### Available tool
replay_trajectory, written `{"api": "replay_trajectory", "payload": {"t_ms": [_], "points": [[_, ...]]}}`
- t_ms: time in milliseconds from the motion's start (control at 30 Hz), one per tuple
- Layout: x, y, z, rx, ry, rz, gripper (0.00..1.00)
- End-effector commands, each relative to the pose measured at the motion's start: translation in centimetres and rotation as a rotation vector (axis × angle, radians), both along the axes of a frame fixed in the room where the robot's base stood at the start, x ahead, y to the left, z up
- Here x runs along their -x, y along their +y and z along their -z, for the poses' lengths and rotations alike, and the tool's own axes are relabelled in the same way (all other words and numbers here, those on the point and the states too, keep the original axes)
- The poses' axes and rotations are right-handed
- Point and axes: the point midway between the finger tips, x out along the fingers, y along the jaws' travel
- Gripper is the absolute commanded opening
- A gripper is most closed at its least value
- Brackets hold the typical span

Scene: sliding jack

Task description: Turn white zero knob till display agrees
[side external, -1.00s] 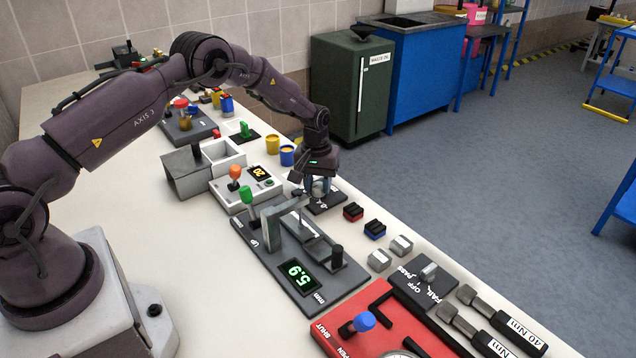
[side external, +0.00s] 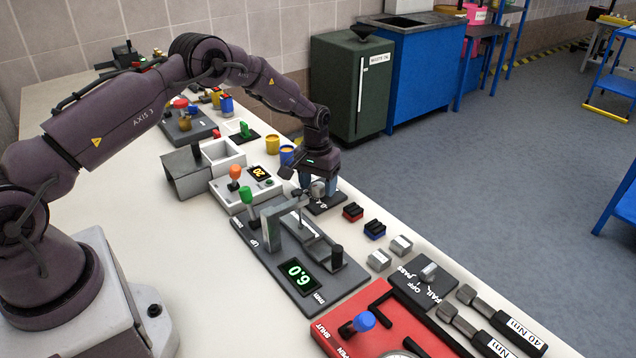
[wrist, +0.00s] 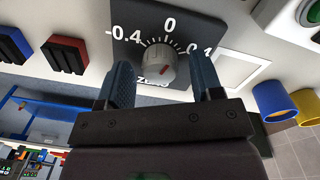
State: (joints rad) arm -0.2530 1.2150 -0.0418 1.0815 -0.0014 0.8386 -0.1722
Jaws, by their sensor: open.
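My gripper (wrist: 161,75) is open, one blue-grey finger on each side of the knob. Gaps show between fingers and knob in the wrist view. In the side view my gripper (side external: 318,190) is down over the knob plate (side external: 326,207) and mostly hides the knob. The green display (side external: 299,275) on the grey jack panel (side external: 268,258) appears to read 6.0.
Red and blue blocks (side external: 364,220) and pale grey blocks (side external: 390,252) lie to the right of the knob plate. Yellow and blue cups (side external: 273,145) stand behind it. The jack's grey frame (side external: 271,222) rises close in front of my gripper.

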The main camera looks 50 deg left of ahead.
Motion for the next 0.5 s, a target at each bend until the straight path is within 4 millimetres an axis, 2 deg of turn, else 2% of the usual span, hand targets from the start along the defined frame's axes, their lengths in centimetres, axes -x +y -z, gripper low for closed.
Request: {"api": "replay_trajectory", "payload": {"t_ms": [167,500], "points": [[0.0,0.1,-1.3,-0.001,-0.002,0.000,0.60],[0.1,0.4,-8.6,-0.001,-0.003,0.000,0.60]]}}
